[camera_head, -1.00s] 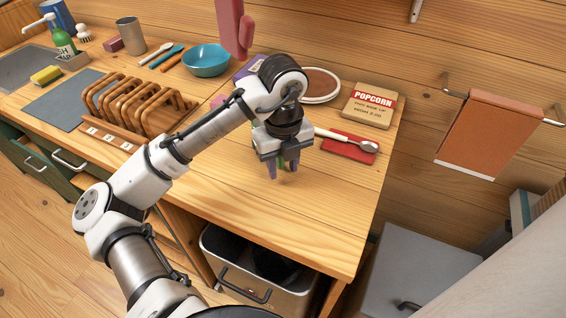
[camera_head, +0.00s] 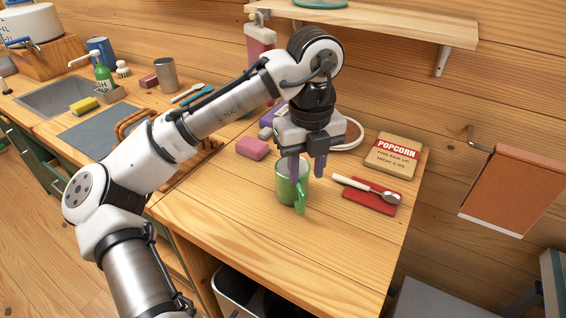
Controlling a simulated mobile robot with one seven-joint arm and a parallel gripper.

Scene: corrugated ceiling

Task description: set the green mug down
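The green mug (camera_head: 284,190) is upright at the middle of the wooden counter, its handle toward the front right. It looks to be standing on the wood, though its base contact is hard to judge. My gripper (camera_head: 307,172) points down over the mug's right side. Its two fingers are apart. The left finger overlaps the mug's rim and upper body in the head view. The right finger hangs to the right of the mug with a small gap. Whether the left finger is inside the mug or in front of it, I cannot tell.
A pink sponge (camera_head: 252,148) lies left of the mug. The counter's front is clear.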

